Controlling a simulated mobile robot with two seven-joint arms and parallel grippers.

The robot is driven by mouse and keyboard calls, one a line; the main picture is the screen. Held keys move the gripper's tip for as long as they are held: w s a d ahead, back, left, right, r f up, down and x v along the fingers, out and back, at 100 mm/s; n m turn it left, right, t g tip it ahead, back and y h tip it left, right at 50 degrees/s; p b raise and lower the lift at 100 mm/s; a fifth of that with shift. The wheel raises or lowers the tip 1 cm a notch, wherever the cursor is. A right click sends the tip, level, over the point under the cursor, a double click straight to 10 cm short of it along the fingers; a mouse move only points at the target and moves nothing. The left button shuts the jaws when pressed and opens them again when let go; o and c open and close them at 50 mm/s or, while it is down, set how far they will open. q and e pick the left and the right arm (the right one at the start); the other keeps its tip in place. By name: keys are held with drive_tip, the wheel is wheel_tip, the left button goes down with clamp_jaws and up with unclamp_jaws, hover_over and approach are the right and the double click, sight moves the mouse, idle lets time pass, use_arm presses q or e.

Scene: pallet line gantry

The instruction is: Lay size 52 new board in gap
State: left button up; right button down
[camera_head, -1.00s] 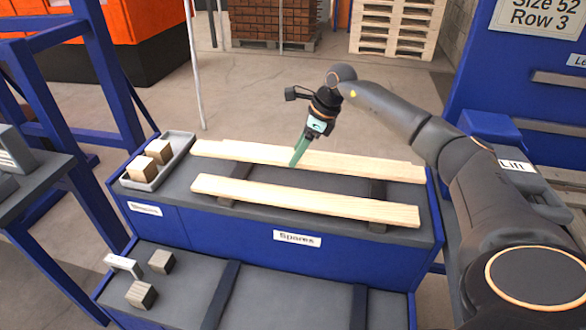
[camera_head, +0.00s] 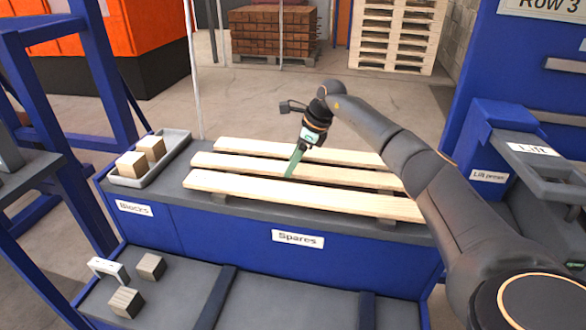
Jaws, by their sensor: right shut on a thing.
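Three pale wooden boards lie roughly parallel across the grey top of the spares bench: a back board (camera_head: 330,155), a middle board (camera_head: 235,164) and a front board (camera_head: 300,193). My right gripper (camera_head: 292,169) reaches down from the right with green fingers. It is shut on the middle board, near its centre. I cannot tell whether this board rests on its support or hangs just above it. My right arm hides the right ends of the boards. No size mark is readable on the boards. The gap and my left gripper are not in view.
A blocks tray (camera_head: 178,163) with two wooden blocks stands left of the boards. A lower shelf (camera_head: 260,303) in front holds a few small pieces. A blue lift press (camera_head: 490,140) stands at right, a blue frame (camera_head: 105,80) at left. Pallets (camera_head: 395,30) stand behind on open floor.

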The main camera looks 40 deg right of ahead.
sight(311, 170)
drive_tip(key=shift+r, duration=0.1)
drive_tip(key=shift+f, duration=0.2)
drive_tip(key=shift+c, duration=0.5)
unclamp_jaws()
drive_tip(key=p+v, duration=0.1)
drive_tip(key=v, duration=1.1)
drive_tip(key=shift+r+p, duration=0.2)
drive_tip(key=shift+p, duration=0.15)
